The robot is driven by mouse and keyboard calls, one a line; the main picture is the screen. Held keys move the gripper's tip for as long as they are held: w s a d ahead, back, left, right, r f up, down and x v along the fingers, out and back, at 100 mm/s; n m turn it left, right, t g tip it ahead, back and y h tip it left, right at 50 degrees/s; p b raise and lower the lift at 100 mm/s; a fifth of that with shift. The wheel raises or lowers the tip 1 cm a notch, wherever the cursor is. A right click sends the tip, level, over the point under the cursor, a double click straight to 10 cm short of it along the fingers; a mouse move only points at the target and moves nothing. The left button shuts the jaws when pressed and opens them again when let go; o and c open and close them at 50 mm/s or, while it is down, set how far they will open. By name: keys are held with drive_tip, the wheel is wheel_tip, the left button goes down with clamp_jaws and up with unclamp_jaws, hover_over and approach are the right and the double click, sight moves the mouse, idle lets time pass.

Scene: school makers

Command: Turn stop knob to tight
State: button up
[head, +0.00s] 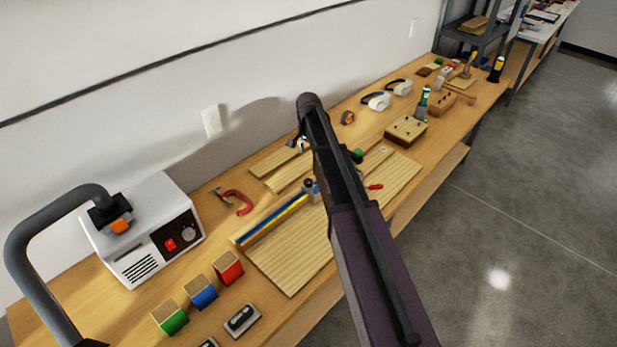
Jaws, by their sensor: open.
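A wooden jig board (290,262) lies on the workbench, with a long fence (272,219) along it that carries a blue and yellow scale strip. At the fence's far end is a small blue-grey stop (314,196) with a dark round knob (308,183) on top. My arm passes just right of the stop and covers part of the board. The knob's marking, and whether it is tight or loose, cannot be read from here. I cannot make out my gripper; my own arm link hides the space behind it.
A white power unit (150,228) with a thick grey hose stands at left. Green, blue (201,292) and red blocks sit in front. A red clamp (236,201) lies behind the fence. A red-handled tool (375,187) lies right of my arm. A drilled wooden block (406,130) stands farther back.

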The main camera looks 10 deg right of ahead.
sight(308, 181)
drive_tip(key=shift+f, duration=0.15)
wheel_tip(308, 181, down, 14)
drive_tip(key=b, duration=1.3)
drive_tip(key=shift+r+b, duration=0.2)
drive_tip(key=shift+b, duration=0.2)
idle(0.4)
drive_tip(key=c, duration=0.9)
